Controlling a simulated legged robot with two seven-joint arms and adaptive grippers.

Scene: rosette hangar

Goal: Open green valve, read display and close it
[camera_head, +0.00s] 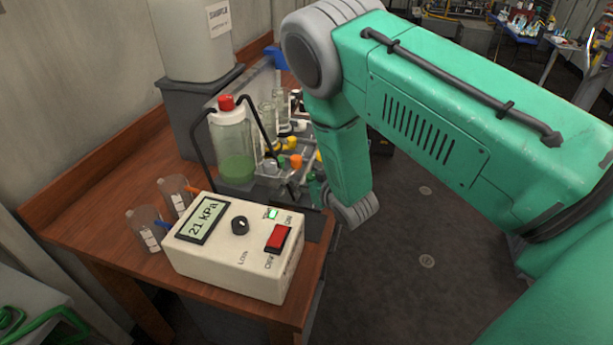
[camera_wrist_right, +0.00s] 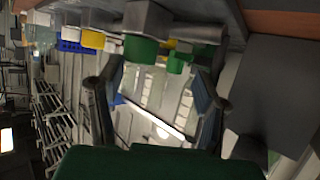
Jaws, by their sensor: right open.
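The control box (camera_head: 235,250) stands on the table's front corner. Its display (camera_head: 201,221) reads 21 kPa, and a small green light glows by its red switch (camera_head: 278,238). Behind it is a rack of bottles and coloured valves, with a green part (camera_head: 315,185) low beside my right arm. In the right wrist view a green valve knob (camera_wrist_right: 140,48) is ahead, with a smaller green knob (camera_wrist_right: 176,65) beside it. My right gripper (camera_wrist_right: 155,88) is open, its fingers apart below the larger knob; contact cannot be told. My left gripper is not in view.
A bottle with a red cap (camera_head: 232,140) and green liquid stands on the rack. Two clear beakers (camera_head: 150,230) stand left of the box. A large white container (camera_head: 195,40) is at the back. Open floor (camera_head: 430,220) lies right of the table.

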